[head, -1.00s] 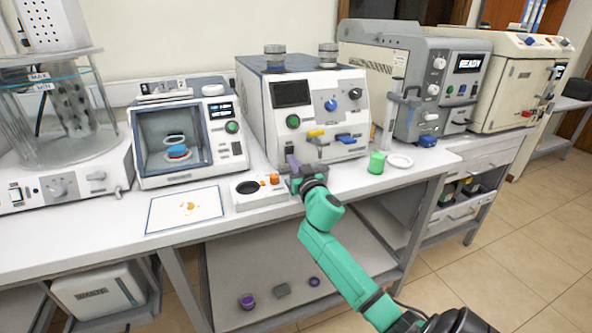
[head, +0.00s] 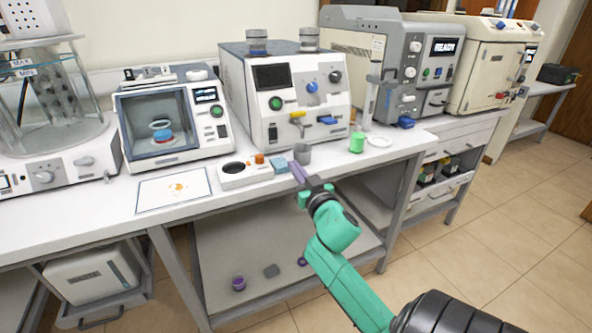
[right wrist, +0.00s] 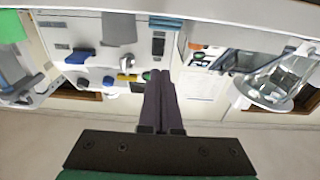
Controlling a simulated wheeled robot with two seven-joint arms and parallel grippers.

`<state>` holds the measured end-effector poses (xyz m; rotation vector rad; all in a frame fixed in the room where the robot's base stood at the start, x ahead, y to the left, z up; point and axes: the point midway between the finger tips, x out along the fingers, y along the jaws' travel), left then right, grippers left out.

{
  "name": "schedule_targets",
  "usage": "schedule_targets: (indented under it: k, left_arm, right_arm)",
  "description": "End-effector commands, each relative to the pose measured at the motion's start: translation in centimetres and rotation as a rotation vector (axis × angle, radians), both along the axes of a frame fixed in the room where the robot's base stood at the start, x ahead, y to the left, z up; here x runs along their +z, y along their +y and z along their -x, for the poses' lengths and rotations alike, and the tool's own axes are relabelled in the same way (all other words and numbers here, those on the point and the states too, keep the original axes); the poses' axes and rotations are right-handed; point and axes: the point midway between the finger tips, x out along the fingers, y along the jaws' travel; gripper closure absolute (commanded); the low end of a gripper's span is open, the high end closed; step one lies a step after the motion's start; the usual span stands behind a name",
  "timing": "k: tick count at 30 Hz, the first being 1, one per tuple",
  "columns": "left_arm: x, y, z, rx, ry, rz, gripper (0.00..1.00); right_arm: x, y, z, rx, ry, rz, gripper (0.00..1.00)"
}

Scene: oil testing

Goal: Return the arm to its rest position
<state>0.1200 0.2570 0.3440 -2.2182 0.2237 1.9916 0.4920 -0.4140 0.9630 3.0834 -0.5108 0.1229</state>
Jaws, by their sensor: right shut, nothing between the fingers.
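My right gripper (head: 299,174) is at the front edge of the white bench (head: 110,222) in the head view, with its green arm coming in from the lower right. Its purple-grey fingers are closed together and hold nothing. In the right wrist view the shut fingers (right wrist: 160,88) point toward the machines, which appear upside down. A grey cup (head: 302,154) stands on the bench just beyond the fingertips, apart from them as far as I can tell. My left gripper is not in view.
A white holder (head: 243,176), blue block (head: 280,165), green cup (head: 357,142) and white dish (head: 379,141) are on the bench. A chamber device (head: 165,120) and a tester with levers (head: 262,110) stand behind. The floor at right (head: 480,215) is clear.

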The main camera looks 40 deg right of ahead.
Motion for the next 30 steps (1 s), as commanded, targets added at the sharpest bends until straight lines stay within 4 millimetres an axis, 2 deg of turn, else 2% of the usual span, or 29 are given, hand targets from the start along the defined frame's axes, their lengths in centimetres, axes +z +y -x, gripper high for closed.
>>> schedule_targets:
  k: [3,14,17,20,21,24,27,30]
  left_arm:
    - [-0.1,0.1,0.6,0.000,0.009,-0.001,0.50]
    - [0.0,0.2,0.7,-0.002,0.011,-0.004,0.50]
    - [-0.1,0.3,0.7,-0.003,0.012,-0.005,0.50]
    - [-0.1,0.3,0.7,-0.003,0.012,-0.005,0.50]
    - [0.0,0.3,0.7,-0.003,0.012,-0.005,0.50]
    - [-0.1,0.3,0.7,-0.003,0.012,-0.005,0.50]
    - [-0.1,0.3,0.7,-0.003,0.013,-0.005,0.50]
    - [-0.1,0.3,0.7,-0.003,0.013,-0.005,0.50]
  right_arm:
    - [0.0,0.0,0.0,0.000,0.000,0.000,1.00]
    - [0.0,0.0,0.0,0.000,0.001,-0.001,1.00]
    - [-1.2,0.3,0.2,-0.013,0.044,-0.014,1.00]
    - [-6.0,1.7,1.4,-0.049,0.230,-0.051,1.00]
    - [-8.5,2.7,2.3,-0.054,0.337,-0.067,1.00]
    - [-14.2,6.0,5.2,-0.022,0.607,-0.093,1.00]
    - [-18.0,9.1,8.2,0.044,0.820,-0.103,1.00]
    - [-20.6,12.0,11.2,0.127,0.992,-0.105,1.00]
